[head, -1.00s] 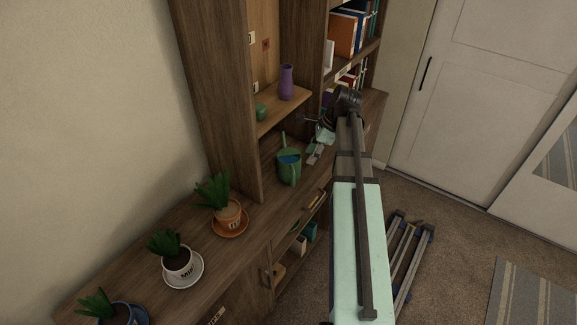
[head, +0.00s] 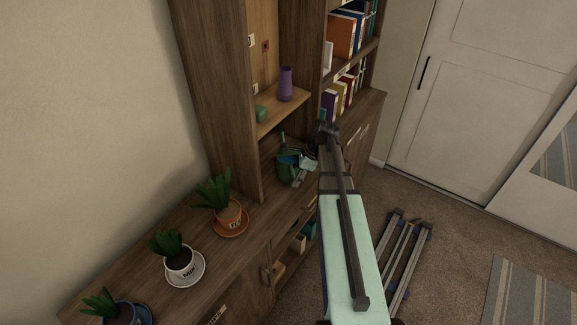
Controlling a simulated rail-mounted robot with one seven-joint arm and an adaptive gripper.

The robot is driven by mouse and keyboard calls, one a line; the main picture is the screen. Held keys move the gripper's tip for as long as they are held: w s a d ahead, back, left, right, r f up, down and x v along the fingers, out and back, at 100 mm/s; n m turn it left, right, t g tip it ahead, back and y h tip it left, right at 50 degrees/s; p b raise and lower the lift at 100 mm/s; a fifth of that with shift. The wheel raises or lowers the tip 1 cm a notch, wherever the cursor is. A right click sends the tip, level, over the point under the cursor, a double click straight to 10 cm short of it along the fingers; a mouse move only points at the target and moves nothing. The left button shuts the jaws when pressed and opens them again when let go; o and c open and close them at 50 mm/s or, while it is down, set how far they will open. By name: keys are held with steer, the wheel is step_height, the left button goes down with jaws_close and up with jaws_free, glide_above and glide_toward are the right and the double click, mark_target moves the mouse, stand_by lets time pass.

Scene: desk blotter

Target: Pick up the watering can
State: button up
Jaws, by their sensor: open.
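The green watering can (head: 285,172) stands on the wooden cabinet top, in the opening below the small shelf. Its left side and part of its blue-looking inside show; my gripper hides some of its right and upper part.
A purple vase (head: 286,84) and a small green cup (head: 261,114) stand on the shelf just above. Potted plants on saucers (head: 230,230) line the cabinet top toward the lower left. Upright wooden panels (head: 215,90) flank the opening. Books (head: 348,32) fill shelves at the right.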

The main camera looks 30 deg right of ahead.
steer(key=shift+x, duration=1.35)
jaws_close()
steer(key=shift+r, duration=0.25)
